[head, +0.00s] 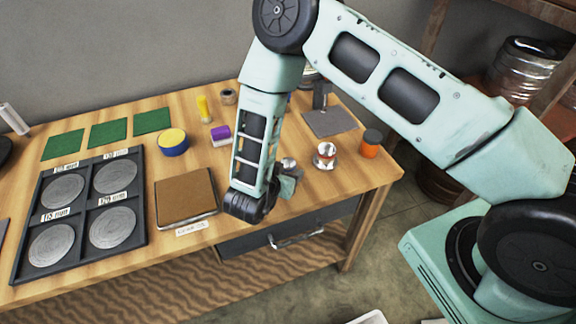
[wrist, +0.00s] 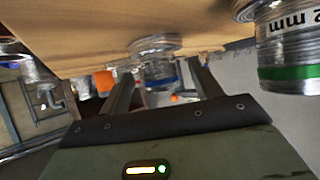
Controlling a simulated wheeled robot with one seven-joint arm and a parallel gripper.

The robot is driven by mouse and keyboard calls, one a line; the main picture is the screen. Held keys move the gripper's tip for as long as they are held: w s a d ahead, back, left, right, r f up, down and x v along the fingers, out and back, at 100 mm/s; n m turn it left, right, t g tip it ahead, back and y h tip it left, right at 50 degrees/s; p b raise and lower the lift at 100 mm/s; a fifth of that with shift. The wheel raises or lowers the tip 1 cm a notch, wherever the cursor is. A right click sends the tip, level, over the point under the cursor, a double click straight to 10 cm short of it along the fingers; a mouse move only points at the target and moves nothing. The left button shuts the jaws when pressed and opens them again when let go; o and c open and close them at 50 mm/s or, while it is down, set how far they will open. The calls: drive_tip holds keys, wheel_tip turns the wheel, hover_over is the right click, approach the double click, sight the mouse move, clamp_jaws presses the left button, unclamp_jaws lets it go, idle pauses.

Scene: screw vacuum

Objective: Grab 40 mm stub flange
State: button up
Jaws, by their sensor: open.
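My gripper (head: 287,186) is low over the right front of the wooden bench, partly hidden behind my own wrist in the head view. In the wrist view, which is upside down, its two fingers (wrist: 162,72) are apart. A silver flange with a blue band (wrist: 160,72) shows between and beyond the fingertips; I cannot tell whether they reach around it. A larger silver flange with a green band (wrist: 290,50) and a partly cut-off "mm" label is at the right. In the head view one silver flange (head: 325,156) stands clear, and another silver piece (head: 288,162) shows beside my gripper. No 40 mm label is readable.
An orange jar (head: 370,144) stands right of the flanges, and a dark metal stand (head: 330,122) behind them. A brown pad (head: 185,197), a black tray of discs (head: 141,205), a purple-topped block (head: 220,132) and a yellow-topped tin (head: 173,141) lie left.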

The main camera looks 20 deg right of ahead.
drive_tip(key=shift+w+d+f, duration=0.1)
drive_tip(key=shift+w+f, duration=0.05)
drive_tip(key=c, duration=1.2)
